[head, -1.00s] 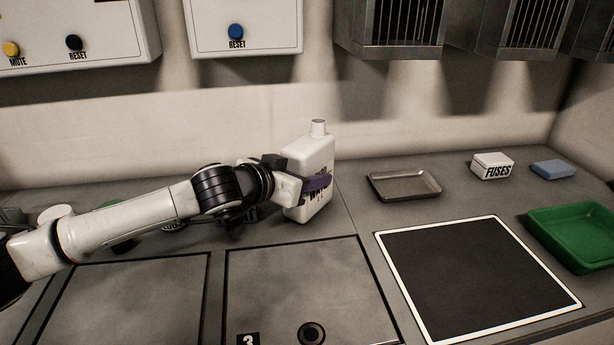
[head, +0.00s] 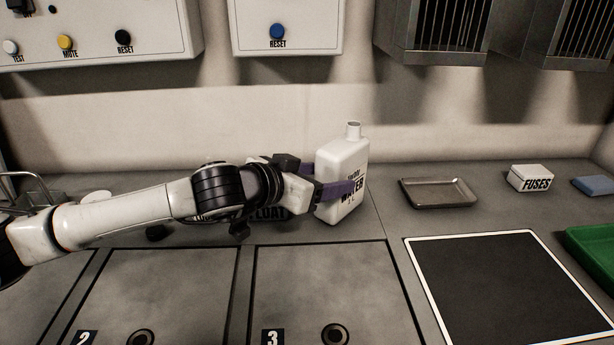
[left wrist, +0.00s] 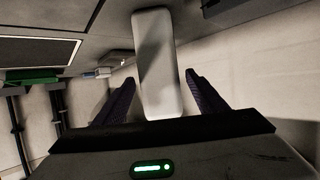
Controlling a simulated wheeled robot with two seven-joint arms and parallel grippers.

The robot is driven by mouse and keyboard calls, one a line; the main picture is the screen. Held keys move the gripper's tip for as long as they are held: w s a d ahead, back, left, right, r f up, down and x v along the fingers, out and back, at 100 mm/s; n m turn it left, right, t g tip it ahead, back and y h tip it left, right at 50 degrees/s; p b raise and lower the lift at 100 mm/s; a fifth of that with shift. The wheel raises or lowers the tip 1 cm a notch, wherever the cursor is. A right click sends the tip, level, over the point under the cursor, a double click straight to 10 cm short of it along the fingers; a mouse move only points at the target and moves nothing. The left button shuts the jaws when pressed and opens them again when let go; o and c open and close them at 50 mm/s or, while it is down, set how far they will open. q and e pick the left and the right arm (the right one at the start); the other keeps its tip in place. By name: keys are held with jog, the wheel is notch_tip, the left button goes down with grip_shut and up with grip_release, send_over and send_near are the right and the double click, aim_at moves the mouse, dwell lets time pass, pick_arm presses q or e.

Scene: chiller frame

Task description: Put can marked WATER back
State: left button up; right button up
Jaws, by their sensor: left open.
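The can marked WATER (head: 343,165) is a white jug with a short neck and dark lettering. It stands upright on the grey counter near the back wall, behind the panel numbered 3. My left gripper (head: 340,188) is open at its left side, with a purple finger across the can's front. In the left wrist view the can (left wrist: 158,65) stands between the two spread purple fingers (left wrist: 160,100), with gaps showing on both sides. The finger and gripper partly cover its lettering. My right gripper is not in view.
A metal tray (head: 438,193), a FUSES box (head: 530,178), a blue block (head: 592,186) and a green tray (head: 590,262) are to the right. A white-bordered dark mat (head: 510,290) is empty. An item lettered FLOAT (head: 268,214) is partly hidden behind my left arm.

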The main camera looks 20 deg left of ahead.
pick_arm(q)
jog(key=v, duration=0.6)
